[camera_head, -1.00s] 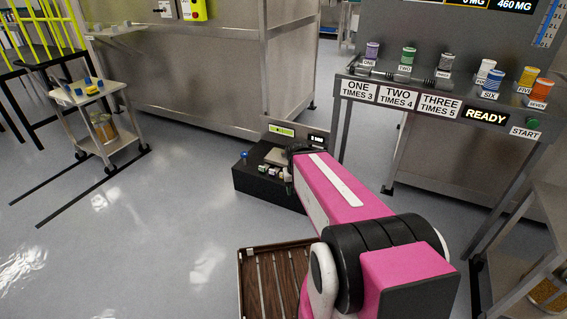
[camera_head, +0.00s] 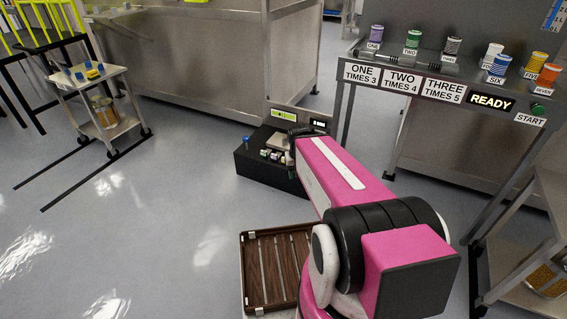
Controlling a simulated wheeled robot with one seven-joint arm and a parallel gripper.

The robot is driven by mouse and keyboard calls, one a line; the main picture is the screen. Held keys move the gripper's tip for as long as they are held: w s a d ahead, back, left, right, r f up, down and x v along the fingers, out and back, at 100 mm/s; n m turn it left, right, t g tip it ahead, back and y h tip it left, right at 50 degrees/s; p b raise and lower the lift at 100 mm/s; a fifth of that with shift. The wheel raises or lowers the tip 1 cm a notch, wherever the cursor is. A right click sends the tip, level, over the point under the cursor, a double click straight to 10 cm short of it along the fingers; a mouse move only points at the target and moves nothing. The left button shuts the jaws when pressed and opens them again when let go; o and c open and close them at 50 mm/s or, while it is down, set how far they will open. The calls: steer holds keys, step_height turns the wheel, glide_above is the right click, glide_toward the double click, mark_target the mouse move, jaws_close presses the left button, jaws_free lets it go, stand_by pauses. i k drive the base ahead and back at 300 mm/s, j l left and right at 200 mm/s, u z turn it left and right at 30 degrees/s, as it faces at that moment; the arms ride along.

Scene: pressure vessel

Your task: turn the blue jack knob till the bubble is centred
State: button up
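A small blue knob (camera_head: 246,139) stands on a thin stem at the left end of a low black block (camera_head: 262,181) on the floor. A yellow-green strip (camera_head: 283,115), perhaps the bubble vial, shows on a grey panel behind the block; the bubble is too small to make out. My pink arm reaches over the right side of the block. The dark end of my arm, with my gripper (camera_head: 297,133), is right of the blue knob and apart from it. Its fingers are too small and partly hidden to read.
Small jars (camera_head: 270,154) and a pale plate (camera_head: 279,140) sit on the block. A brown slatted tray (camera_head: 248,277) lies in front. A shelf with numbered spools and a READY sign (camera_head: 492,102) stands right. A cart (camera_head: 92,80) stands left. Floor left of the block is clear.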

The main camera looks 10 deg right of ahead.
mark_target(246, 139)
steer(key=i+j+z, duration=0.35)
steer(key=i+j, duration=0.25)
steer(key=j, duration=0.15)
steer(key=i+j+z, duration=0.2)
steer(key=j, duration=0.25)
steer(key=i, duration=0.05)
